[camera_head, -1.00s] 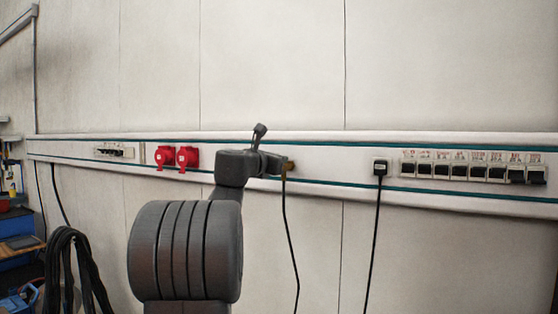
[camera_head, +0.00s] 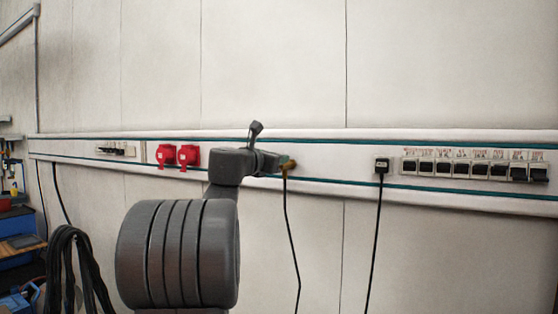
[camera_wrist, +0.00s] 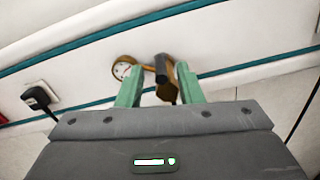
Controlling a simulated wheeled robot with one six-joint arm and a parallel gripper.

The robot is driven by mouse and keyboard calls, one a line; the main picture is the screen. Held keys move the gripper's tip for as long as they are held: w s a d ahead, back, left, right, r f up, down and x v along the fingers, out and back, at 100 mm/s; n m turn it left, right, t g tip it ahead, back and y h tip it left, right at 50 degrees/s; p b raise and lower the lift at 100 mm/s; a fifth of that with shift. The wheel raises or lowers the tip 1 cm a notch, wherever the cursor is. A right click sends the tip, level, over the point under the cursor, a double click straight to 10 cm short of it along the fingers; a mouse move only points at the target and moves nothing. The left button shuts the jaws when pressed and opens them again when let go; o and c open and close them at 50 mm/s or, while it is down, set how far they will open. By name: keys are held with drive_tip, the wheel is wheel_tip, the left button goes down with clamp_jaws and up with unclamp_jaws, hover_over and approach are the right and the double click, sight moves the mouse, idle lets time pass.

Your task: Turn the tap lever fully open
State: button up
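A brass tap fitting (camera_wrist: 167,94) is on the wall trunking, with a dark lever (camera_wrist: 161,66) sticking out towards the wrist camera. In the head view only a little brass (camera_head: 291,164) shows beyond my gripper. My gripper (camera_wrist: 160,68) is open, with one green finger on each side of the lever and tap. Gaps show between the lever and both fingers, and I see no grip on it. In the head view the green fingertips (camera_head: 284,160) are at the brass part, and the lever is hidden there.
A round brass-rimmed gauge (camera_wrist: 124,68) sits just left of the tap. A black plug (camera_wrist: 38,97) with a cable is further left. In the head view, red sockets (camera_head: 188,156) are left and switches (camera_head: 476,171) right on the wall trunking (camera_head: 335,164).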

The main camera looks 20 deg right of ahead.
drive_tip(key=b+v, duration=0.2)
drive_tip(key=v, duration=0.9)
drive_tip(key=shift+s+a, duration=0.25)
drive_tip(key=shift+w+d, duration=0.1)
drive_tip(key=shift+d, duration=0.05)
drive_tip(key=p+x, duration=0.3)
drive_tip(key=x, duration=1)
drive_tip(key=shift+w+d, duration=0.2)
drive_tip(key=shift+d, duration=0.05)
drive_tip(key=shift+s+a, duration=0.1)
drive_tip(key=shift+a, duration=0.05)
